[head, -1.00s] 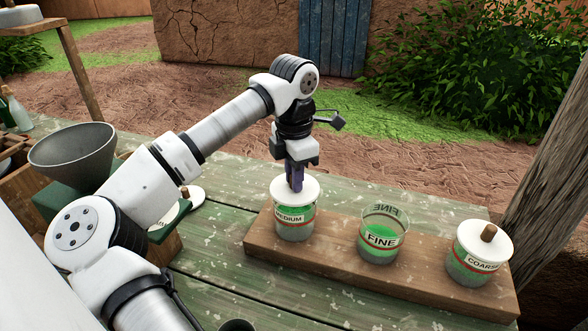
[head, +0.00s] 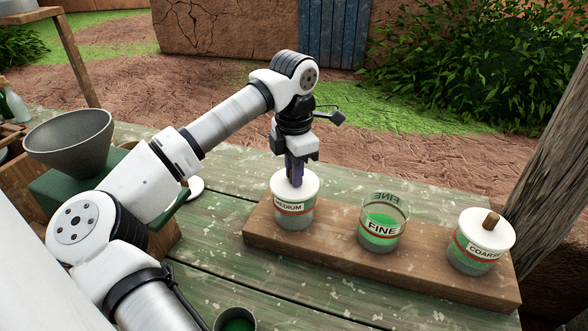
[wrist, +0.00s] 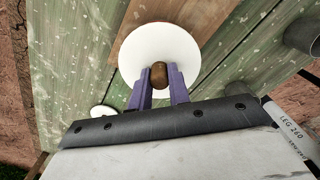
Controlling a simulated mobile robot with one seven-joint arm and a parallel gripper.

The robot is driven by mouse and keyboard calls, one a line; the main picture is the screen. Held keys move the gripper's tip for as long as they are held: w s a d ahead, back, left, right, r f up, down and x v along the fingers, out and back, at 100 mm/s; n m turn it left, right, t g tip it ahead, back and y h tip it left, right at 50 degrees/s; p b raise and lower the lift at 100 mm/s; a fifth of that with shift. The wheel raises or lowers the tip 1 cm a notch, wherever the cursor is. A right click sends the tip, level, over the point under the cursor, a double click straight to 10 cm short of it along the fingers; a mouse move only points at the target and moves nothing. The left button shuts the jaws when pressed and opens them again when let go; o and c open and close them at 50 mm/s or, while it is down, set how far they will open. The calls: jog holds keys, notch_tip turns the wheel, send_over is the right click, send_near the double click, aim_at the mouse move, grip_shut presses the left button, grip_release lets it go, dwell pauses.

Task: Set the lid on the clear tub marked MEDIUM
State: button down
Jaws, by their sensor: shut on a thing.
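My gripper (head: 296,180) points straight down and is shut on the lid's knob. In the wrist view the purple fingers (wrist: 160,86) close on both sides of the brown knob (wrist: 159,74) at the middle of the white lid (wrist: 158,45). The fingers hide part of the lid in the head view.
The open FINE tub (head: 383,224) stands mid-board (head: 335,240), and the lidded COARSE tub (head: 479,243) at its right end. A grey funnel (head: 70,140) is at left. Another white lid (head: 196,186) lies on the table behind my arm.

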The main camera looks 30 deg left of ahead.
jog(key=shift+f, duration=0.3)
jog(key=c, duration=1.2)
grip_release()
jog(key=shift+c, duration=0.2)
jog(key=shift+r, duration=0.15)
notch_tip(320, 180, up, 14)
jog(key=b, duration=0.1)
jog(key=shift+b, duration=0.4)
